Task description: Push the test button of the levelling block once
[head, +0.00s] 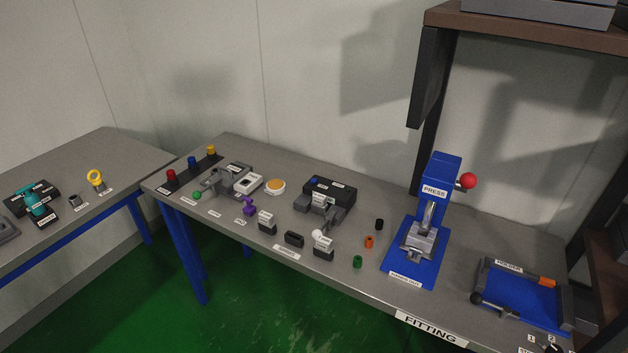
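No part is clearly marked as the levelling block; the small labels are too small to read. A black block (340,191) with a white label and a small blue spot on top stands mid-table, with grey metal parts in front of it. A grey metal fixture (222,183) stands farther left, beside a pale square piece (248,184). I cannot tell which of these, if any, carries the test button. Neither of my grippers is in view.
A blue press (436,195) with a red ball handle stands right of the middle. A blue holder tray (530,300) lies at the right end, below a shelf (540,28). Several small parts line the front. A second table (95,150) stands at left.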

